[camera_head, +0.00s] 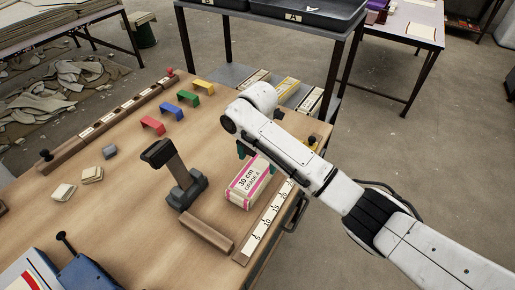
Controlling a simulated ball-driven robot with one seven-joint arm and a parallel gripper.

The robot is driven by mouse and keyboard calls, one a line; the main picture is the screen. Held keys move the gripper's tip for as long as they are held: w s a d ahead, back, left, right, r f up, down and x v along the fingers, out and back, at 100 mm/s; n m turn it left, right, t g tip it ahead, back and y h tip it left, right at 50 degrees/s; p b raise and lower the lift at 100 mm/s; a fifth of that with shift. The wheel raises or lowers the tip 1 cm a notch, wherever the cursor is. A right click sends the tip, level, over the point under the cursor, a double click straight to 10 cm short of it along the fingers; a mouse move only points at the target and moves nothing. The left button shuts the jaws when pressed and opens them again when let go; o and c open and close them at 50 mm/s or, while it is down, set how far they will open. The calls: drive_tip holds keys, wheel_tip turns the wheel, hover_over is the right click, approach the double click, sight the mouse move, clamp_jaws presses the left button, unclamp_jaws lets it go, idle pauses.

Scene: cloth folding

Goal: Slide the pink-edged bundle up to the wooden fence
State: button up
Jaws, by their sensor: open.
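The pink-edged bundle (241,201) is a pale block with pink stripes and the label "30 cm GRADE A". It lies on the wooden table beside the ruler strip (267,224). A short brown bar, which looks like the wooden fence (208,234), lies nearer the camera than the bundle, with bare table between them. My gripper (243,151) is at the bundle's far end, mostly hidden by my white arm. A dark green part of it shows there, and the jaws are open. Whether it touches the bundle I cannot tell.
A dark upright clamp-like tool (178,178) stands left of the bundle. A long wooden rail (110,120) runs along the left. A blue device (85,272) is at the front left.

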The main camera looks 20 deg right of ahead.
sight(258, 168)
drive_tip(key=shift+f, duration=2.9)
drive_tip(key=shift+c, duration=0.4)
